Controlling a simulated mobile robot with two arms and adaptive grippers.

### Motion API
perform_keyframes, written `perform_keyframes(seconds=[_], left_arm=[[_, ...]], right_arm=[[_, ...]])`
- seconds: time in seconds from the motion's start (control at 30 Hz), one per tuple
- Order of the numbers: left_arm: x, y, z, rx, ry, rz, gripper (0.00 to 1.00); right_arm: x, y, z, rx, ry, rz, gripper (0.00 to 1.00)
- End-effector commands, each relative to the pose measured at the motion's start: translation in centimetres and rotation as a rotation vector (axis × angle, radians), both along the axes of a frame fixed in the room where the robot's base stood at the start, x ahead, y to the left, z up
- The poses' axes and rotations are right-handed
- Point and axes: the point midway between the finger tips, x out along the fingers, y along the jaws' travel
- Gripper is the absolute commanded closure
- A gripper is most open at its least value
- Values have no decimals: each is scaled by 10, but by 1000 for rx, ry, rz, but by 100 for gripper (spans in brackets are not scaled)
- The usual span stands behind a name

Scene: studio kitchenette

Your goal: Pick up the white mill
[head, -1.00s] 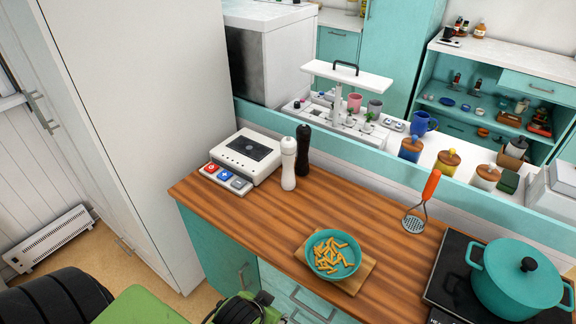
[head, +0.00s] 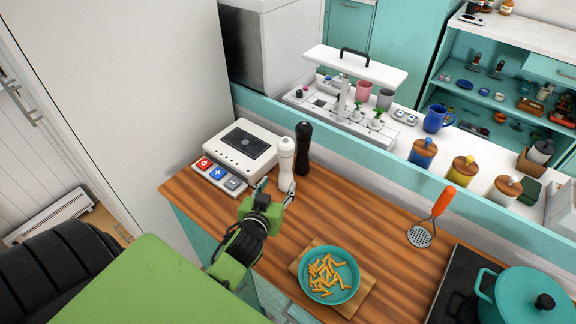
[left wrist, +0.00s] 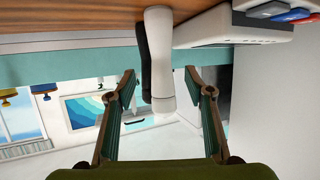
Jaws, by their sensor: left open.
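The white mill (head: 286,163) stands upright on the wooden counter (head: 225,210), just left of the black mill (head: 303,150). My left gripper (head: 277,188) is open and low in front of the white mill, its fingers pointing at it. In the left wrist view, which is upside down, the white mill (left wrist: 158,55) shows between the two spread fingers (left wrist: 160,76), with the black mill (left wrist: 144,60) partly hidden behind it. I cannot tell whether the fingers reach around the white mill. The mill's base is partly hidden by the gripper in the head view. My right gripper is not in view.
A white device with coloured buttons (head: 240,150) stands left of the mills. A teal bowl of fries (head: 352,290) sits on a wooden board to the front right. A masher with an orange handle (head: 443,202) and a teal pot (head: 520,300) are farther right. A teal ledge runs behind.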

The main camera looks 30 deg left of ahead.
Motion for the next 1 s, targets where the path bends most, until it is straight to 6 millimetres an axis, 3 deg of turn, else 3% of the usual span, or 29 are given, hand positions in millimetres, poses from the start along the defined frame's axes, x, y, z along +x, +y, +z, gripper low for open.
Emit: perform_keyframes(seconds=[0.1,0.3,0.67,1.0], left_arm=[[23,7,-6,2,0,-1,52],[50,16,-18,1,1,0,52],[74,26,-28,1,4,0,52],[101,35,-42,0,3,0,52]], right_arm=[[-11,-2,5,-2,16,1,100],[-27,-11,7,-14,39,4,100],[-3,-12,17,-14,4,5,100],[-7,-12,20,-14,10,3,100]])
